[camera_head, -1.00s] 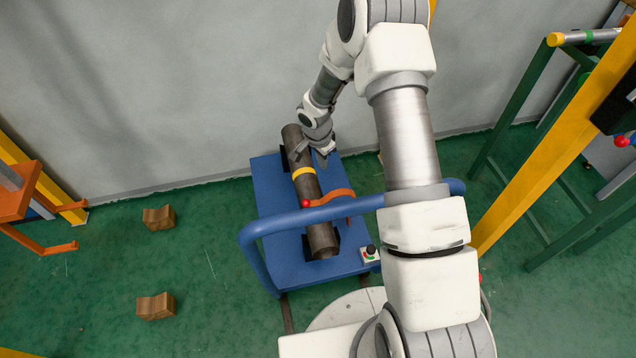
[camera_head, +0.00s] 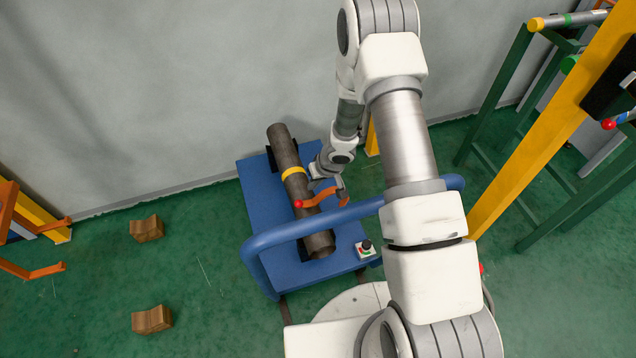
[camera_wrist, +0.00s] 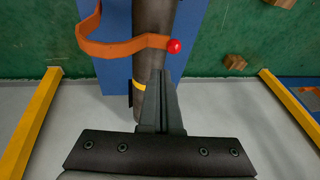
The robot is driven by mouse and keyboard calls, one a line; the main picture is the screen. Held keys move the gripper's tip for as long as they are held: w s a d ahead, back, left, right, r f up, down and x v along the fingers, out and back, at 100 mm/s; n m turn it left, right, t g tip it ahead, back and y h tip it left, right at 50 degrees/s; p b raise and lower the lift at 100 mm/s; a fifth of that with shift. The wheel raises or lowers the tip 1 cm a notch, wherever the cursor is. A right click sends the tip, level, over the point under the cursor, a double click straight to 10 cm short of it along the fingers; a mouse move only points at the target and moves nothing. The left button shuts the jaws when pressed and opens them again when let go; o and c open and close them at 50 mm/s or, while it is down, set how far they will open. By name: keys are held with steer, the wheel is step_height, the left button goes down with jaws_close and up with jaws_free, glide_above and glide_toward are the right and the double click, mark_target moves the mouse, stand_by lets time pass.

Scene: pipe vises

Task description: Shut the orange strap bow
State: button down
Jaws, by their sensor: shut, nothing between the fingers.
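The orange strap bow (camera_head: 322,194) has a red ball knob (camera_head: 298,204) at its end and reaches across the dark grey pipe (camera_head: 290,150) from the right. It also shows in the wrist view as an orange strap (camera_wrist: 118,49), with the red knob (camera_wrist: 174,46) just past the pipe's right side. I cannot tell whether it touches the pipe. My gripper (camera_head: 337,183) is right of the pipe, close to the bow's right part, and hides some of it. In the wrist view my gripper (camera_wrist: 157,80) is shut and empty, its fingers in front of the pipe.
The pipe, with a yellow band (camera_head: 294,173), lies on a blue cart (camera_head: 255,190) with a blue handrail (camera_head: 275,237). A button box (camera_head: 366,249) sits at the cart's near right. Wooden blocks (camera_head: 147,229) lie on the green floor. A yellow post (camera_head: 530,140) stands to the right.

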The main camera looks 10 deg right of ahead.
steer(key=x, duration=0.1)
steer(key=b+x, duration=0.1)
steer(key=x, duration=0.1)
steer(key=b+x, duration=0.1)
steer(key=x, duration=0.1)
steer(key=shift+s+a+f, duration=0.1)
steer(key=shift+s+a, duration=0.15)
steer(key=shift+s, duration=0.15)
steer(key=shift+a+f+b, duration=0.5)
steer(key=shift+f+b, duration=0.15)
steer(key=shift+s, duration=0.1)
